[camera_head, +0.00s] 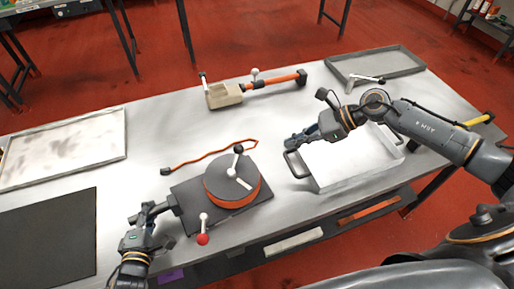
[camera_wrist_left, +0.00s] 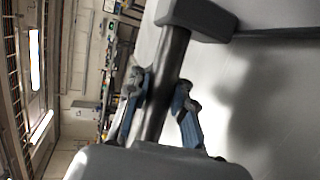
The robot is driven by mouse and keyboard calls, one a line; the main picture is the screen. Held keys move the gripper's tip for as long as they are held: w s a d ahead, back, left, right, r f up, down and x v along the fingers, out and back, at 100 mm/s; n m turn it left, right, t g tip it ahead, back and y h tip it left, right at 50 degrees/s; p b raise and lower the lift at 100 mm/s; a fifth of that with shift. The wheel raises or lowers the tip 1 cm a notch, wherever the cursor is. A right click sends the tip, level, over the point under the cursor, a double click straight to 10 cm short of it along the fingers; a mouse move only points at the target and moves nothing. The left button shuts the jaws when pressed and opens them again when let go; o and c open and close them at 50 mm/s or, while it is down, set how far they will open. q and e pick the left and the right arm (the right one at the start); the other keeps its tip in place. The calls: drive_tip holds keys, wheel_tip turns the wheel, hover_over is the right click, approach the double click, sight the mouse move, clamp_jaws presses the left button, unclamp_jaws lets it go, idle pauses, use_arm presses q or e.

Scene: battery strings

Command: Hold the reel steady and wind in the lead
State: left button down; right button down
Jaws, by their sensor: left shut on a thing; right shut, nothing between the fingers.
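The reel (camera_head: 222,179) is a dark grey drum with an orange band, on a dark base plate (camera_head: 213,222). A white crank with a black knob (camera_head: 238,149) is on its top. The orange lead (camera_head: 205,156) lies on the bench behind the reel, curving left to a black end (camera_head: 165,171). My left gripper (camera_head: 158,211) is shut on a dark bar at the left of the base; the left wrist view shows its fingers (camera_wrist_left: 160,110) on both sides of this bar (camera_wrist_left: 170,70). My right gripper (camera_head: 291,143) is shut and empty, right of the reel and apart from it.
A lever with a red knob (camera_head: 202,239) stands at the base plate's front. A white tray with dark handles (camera_head: 335,180) lies beneath my right arm. A beige block with an orange-handled tool (camera_head: 224,96) lies at the back. A large tray (camera_head: 65,148) and black mat (camera_head: 48,235) are left.

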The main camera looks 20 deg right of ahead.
drive_tip(key=w+a+f, duration=0.4)
drive_tip(key=a, duration=0.5)
drive_tip(key=shift+f+m+t, duration=0.15)
drive_tip(key=shift+m+t, duration=0.15)
drive_tip(key=shift+t, duration=0.1)
drive_tip(key=shift+w, duration=0.1)
drive_tip(key=shift+w+f+n+g, duration=0.2)
drive_tip(key=shift+w+n+g, duration=0.1)
drive_tip(key=shift+n+g, duration=0.3)
drive_tip(key=shift+w+a+r+n+g+y, duration=0.1)
drive_tip(key=shift+w+a+n+g+y, duration=0.1)
drive_tip(key=shift+n+g+y, duration=0.3)
drive_tip(key=shift+w+a+r+n, duration=0.1)
drive_tip(key=shift+w+n, duration=0.05)
drive_tip(key=shift+n, duration=0.25)
drive_tip(key=shift+w+a+r+g, duration=0.1)
drive_tip(key=shift+g, duration=0.2)
